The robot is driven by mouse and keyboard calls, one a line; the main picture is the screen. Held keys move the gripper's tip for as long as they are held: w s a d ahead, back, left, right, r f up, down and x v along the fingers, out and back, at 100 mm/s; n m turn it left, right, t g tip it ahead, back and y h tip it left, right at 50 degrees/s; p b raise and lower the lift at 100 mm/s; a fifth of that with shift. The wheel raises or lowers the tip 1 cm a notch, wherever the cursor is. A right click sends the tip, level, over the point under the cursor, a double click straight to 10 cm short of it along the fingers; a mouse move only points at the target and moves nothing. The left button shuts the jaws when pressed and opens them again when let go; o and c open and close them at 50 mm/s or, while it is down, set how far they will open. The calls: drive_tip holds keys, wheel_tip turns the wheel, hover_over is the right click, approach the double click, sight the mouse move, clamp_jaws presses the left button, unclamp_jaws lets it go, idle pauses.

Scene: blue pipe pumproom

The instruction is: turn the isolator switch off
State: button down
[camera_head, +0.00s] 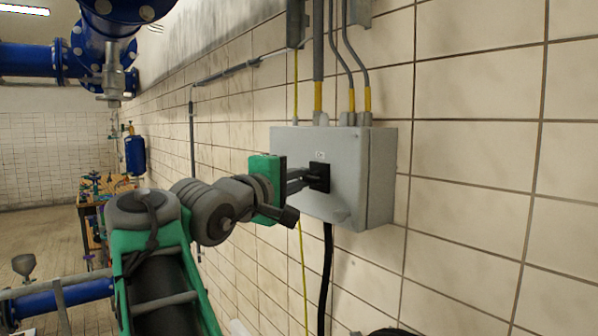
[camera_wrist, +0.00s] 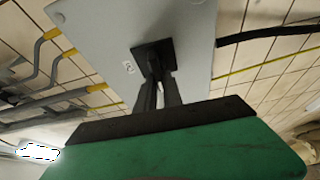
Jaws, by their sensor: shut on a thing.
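The isolator switch is a black rotary handle on a square black plate (camera_head: 319,177), set on the front of a grey wall box (camera_head: 365,180). The plate also shows in the wrist view (camera_wrist: 153,54). My gripper (camera_head: 306,178) reaches the switch from the left. In the wrist view its two dark fingers (camera_wrist: 160,82) converge at the plate and are shut on the switch handle. The fingers cover most of the handle, so its angle is hard to tell. A small white label (camera_head: 319,155) sits just above the plate; its text is too small to read surely.
Grey conduits with yellow ends (camera_head: 318,95) enter the box top. A thick black cable (camera_head: 327,270) hangs below it. Blue pipes (camera_head: 110,30) run at upper left. A cluttered workbench (camera_head: 105,190) stands far left. The tiled wall right of the box is bare.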

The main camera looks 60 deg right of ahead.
idle(0.3)
drive_tip(key=c, duration=1.5)
unclamp_jaws()
drive_tip(key=a, duration=0.2)
drive_tip(key=a+b, duration=0.1)
drive_tip(key=a, duration=0.2)
drive_tip(key=a+b, duration=0.1)
drive_tip(key=a, duration=0.1)
drive_tip(key=shift+w+a, duration=0.25)
drive_tip(key=shift+a, duration=0.15)
